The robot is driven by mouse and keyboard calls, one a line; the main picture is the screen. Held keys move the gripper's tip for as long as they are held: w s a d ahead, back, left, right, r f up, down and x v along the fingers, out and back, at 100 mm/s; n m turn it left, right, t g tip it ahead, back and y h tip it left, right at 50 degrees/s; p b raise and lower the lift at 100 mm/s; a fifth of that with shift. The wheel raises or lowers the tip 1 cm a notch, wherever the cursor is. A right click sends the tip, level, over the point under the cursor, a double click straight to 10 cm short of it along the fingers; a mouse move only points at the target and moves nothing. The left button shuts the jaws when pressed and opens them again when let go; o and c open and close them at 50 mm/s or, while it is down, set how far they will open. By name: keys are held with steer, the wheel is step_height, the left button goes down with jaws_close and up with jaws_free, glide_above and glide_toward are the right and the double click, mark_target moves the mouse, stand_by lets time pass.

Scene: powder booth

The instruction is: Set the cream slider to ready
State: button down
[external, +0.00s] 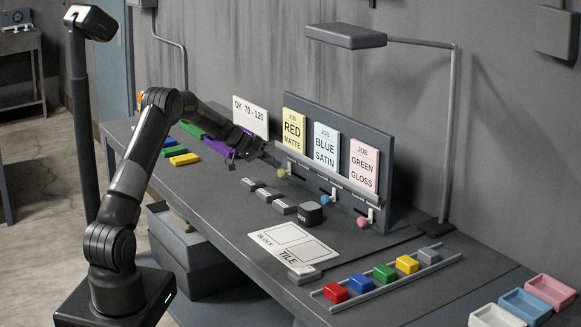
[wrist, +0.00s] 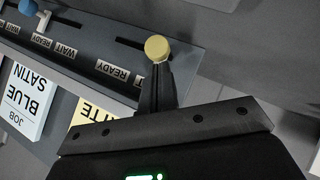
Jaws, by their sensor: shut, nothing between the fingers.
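The cream slider's round knob (external: 281,173) is at the left end of the upright board, below the JOB RED MATTE card. In the wrist view, which is upside down, the cream knob (wrist: 157,48) sits just beyond my fingertips (wrist: 157,70). Its dark slot runs to the picture's left, on the side of a READY label (wrist: 118,73). The other end of the slot and its label are hidden behind my fingers. My gripper (external: 272,161) is shut and empty, right at the knob; I cannot tell if it touches.
A blue knob (external: 325,199) and a pink knob (external: 361,222) are further right on the board (external: 386,180). A lamp (external: 346,36) overhangs the board.

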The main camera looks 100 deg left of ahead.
steer(key=w+d, duration=0.5)
steer(key=shift+w+d, duration=0.3)
steer(key=shift+s+a+r, duration=0.2)
steer(key=shift+a+r, duration=0.05)
steer(key=shift+r, duration=0.1)
steer(key=a+r+v, duration=0.1)
steer(key=v, duration=1.1)
steer(key=shift+a+r, duration=0.3)
steer(key=shift+a, duration=0.05)
steer(key=shift+w, duration=0.1)
